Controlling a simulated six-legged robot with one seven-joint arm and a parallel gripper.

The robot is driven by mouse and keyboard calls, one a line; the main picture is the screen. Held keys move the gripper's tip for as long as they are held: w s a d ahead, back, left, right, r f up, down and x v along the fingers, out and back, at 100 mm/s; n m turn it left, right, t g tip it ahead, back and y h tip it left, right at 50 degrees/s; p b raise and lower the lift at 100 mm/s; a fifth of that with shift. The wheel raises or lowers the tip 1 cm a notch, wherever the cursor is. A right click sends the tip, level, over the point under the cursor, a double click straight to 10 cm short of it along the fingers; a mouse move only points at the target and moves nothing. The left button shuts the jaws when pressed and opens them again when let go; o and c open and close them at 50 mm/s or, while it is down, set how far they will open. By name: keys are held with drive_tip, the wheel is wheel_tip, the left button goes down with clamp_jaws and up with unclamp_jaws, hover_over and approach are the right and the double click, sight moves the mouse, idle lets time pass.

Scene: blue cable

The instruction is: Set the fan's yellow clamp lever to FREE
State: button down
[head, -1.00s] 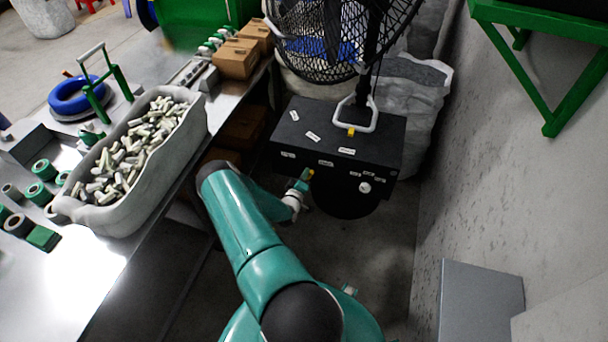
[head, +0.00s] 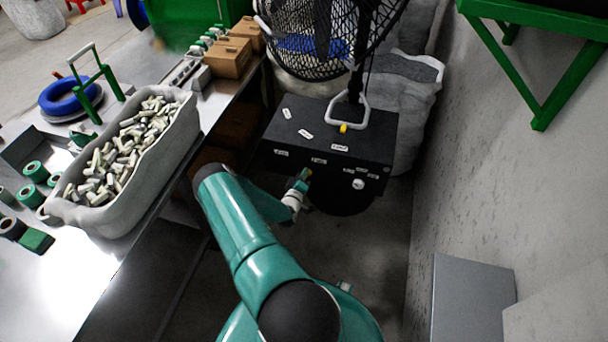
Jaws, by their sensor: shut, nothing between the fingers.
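The black box-shaped fan base (head: 310,143) stands on the floor, with the caged fan (head: 306,38) above it. A small yellow piece (head: 343,128), apparently the clamp lever, sits at the foot of a white loop handle (head: 352,106) on the box top. Several white labels are on the top and front, too small to read. My gripper (head: 306,174) is shut and empty, close to the box's front face, lower and left of the yellow piece. A tiny yellow spot shows at its tip; I cannot tell what it belongs to, or whether the tip touches the box.
A metal table (head: 100,262) on the left holds a grey bin (head: 130,205) of small parts and cardboard boxes (head: 229,57). A pale wall (head: 470,170) and green stand (head: 540,108) are on the right. A grey sack (head: 415,75) stands behind the box.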

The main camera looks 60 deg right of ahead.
drive_tip(key=shift+s, duration=0.15)
drive_tip(key=s+a, duration=0.1)
drive_tip(key=a, duration=1.2)
drive_tip(key=shift+s+a+r, duration=0.15)
drive_tip(key=shift+a+r, duration=0.05)
drive_tip(key=shift+a, duration=0.15)
drive_tip(key=shift+a, duration=0.1)
